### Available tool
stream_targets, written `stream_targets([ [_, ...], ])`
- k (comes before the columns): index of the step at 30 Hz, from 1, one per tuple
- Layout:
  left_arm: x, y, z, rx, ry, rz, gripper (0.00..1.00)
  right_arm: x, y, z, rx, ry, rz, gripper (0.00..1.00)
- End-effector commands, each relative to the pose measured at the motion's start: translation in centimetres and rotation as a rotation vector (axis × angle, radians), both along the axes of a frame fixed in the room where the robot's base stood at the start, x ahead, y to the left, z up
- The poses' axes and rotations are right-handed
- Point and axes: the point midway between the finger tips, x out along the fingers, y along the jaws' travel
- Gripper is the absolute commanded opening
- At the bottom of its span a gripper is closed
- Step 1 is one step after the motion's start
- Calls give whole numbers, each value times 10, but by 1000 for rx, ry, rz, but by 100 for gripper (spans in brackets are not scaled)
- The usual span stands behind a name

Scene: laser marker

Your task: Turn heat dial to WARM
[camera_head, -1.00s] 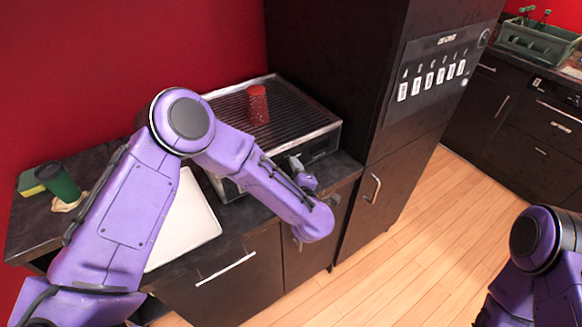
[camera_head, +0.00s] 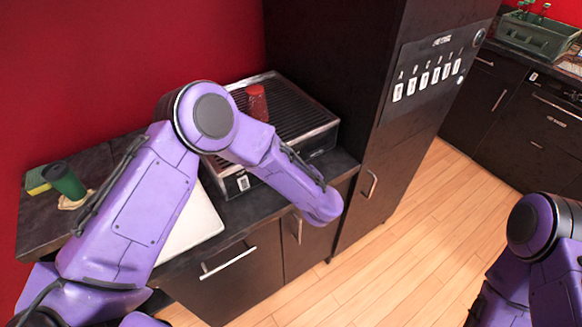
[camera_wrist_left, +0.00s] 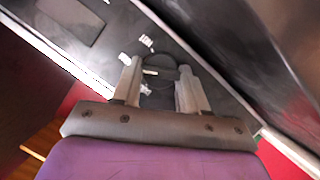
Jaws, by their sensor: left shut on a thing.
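The appliance with the ribbed top (camera_head: 300,115) stands on the dark counter in the head view. Its front panel (camera_wrist_left: 108,62) fills the middle of the left wrist view, with small white markings. The dark round heat dial (camera_wrist_left: 165,68) sits on that panel between the fingers of my left gripper (camera_wrist_left: 159,72), which is shut on it. The markings are too small to read, so I cannot tell the dial's setting. In the head view my left forearm hides the gripper and the dial. My right gripper is out of view.
A red cup (camera_head: 257,101) stands on the ribbed top. A tall dark cabinet (camera_head: 335,60) stands close to the appliance's right. The wooden floor in front is clear.

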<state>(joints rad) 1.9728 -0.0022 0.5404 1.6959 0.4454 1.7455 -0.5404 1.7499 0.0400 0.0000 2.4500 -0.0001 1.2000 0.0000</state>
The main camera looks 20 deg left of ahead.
Motion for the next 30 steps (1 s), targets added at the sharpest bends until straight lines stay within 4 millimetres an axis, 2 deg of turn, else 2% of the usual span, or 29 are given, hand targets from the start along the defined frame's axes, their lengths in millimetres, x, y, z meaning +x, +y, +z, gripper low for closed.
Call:
stream_targets([
  [10, -1, 0, -1, 1, 5, -1, 12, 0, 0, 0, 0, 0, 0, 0],
  [11, -1, 0, -1, 1, 4, 0, 49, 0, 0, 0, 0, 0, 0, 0],
  [12, -1, 0, -1, 1, 4, 0, 62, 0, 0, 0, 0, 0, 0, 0],
  [13, -1, 0, -1, 1, 4, 0, 68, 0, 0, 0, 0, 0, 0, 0],
  [23, -3, -3, 0, 0, 1, -1, 68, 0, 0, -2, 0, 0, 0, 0],
  [26, -14, -13, 4, 0, 0, -4, 68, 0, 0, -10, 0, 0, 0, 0],
  [30, -39, -34, 14, 1, -1, -4, 68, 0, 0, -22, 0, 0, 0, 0],
])
